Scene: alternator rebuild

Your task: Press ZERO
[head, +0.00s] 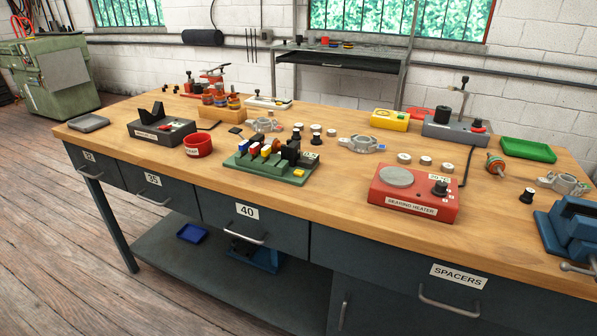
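No button with a readable ZERO marking shows in the head view. Several devices stand on the wooden bench (330,200). A yellow box (390,119) with a dark panel on top is at the back right of centre; its lettering is too small to read. A dark grey unit (162,133) with a V-shaped rest and a small red part is on the left. A flat grey item (89,123) lies near the left end. A grey unit (455,130) with an upright post and a red part is at the back right. Neither of my grippers is in view.
A red bearing heater (413,193) stands near the front edge, right of a green rack (270,167) with coloured parts. A red cup (198,144), green tray (528,149) and blue vise (570,230) also stand there. Bare wood shows along the front edge.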

